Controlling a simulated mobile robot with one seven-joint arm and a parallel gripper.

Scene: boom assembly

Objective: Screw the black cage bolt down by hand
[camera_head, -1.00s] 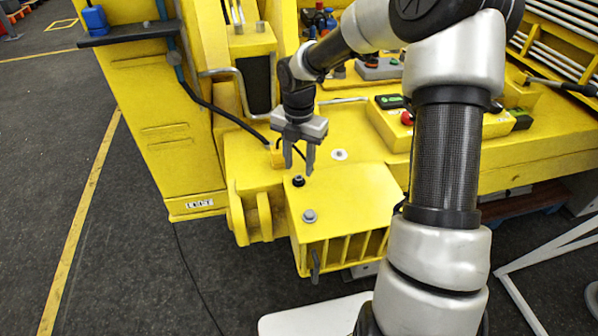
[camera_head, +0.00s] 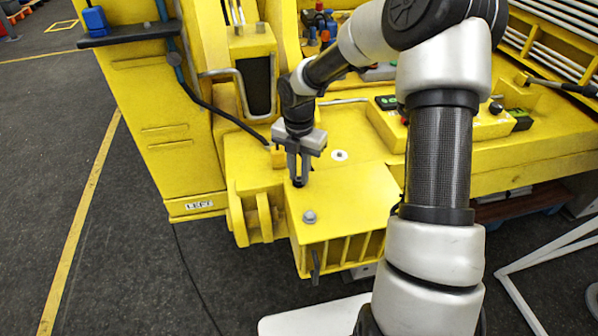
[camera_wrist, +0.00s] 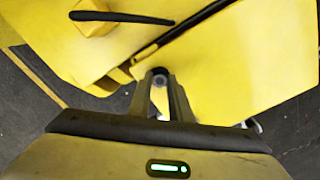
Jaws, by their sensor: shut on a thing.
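The black cage bolt (camera_wrist: 160,81) shows as a small dark round head between my fingertips in the wrist view, over the yellow cage top (camera_head: 350,195). The fingers are close together and shut on the bolt. How far the bolt is screwed in cannot be seen.
A grey bolt (camera_head: 309,217) stands on the cage top in front of my gripper. A pale round washer-like disc (camera_head: 340,155) lies behind it. A yellow control box (camera_head: 400,125) is to the right, and a black cable (camera_head: 225,118) runs at left.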

